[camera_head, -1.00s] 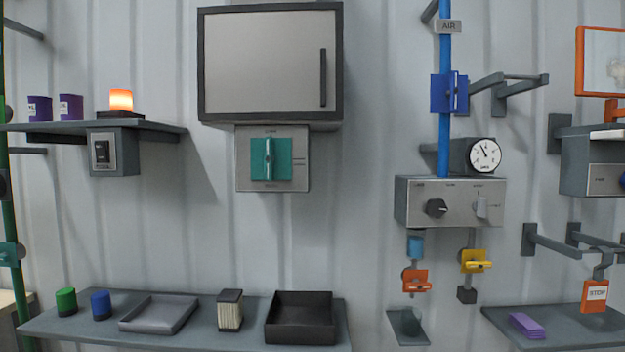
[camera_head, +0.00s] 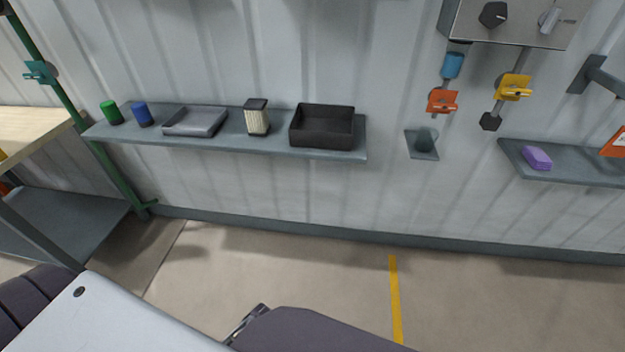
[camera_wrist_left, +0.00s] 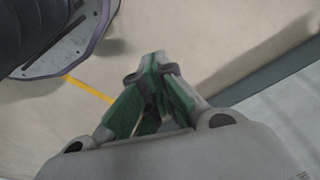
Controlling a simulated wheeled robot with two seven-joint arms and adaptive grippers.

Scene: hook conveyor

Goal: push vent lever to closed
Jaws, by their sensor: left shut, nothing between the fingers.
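My left gripper (camera_wrist_left: 155,65) shows in the left wrist view, with its green-sided fingers closed together and empty. It hangs over bare floor, and no lever is near it there. I cannot tell which lever is the vent lever. In the head view, an orange lever (camera_head: 441,101) and a yellow lever (camera_head: 514,88) hang on fittings below a grey control box at upper right. A teal lever (camera_head: 39,72) sits on the green pipe at far left. The square teal lever panel under the wall cabinet is out of the current view. My right gripper is not in view.
A wall shelf (camera_head: 225,145) holds green and blue cylinders, a grey tray (camera_head: 195,122), a filter-like block (camera_head: 257,117) and a black bin (camera_head: 322,127). A right shelf (camera_head: 590,170) holds a purple block (camera_head: 537,157). The floor (camera_head: 300,265) before the wall is clear.

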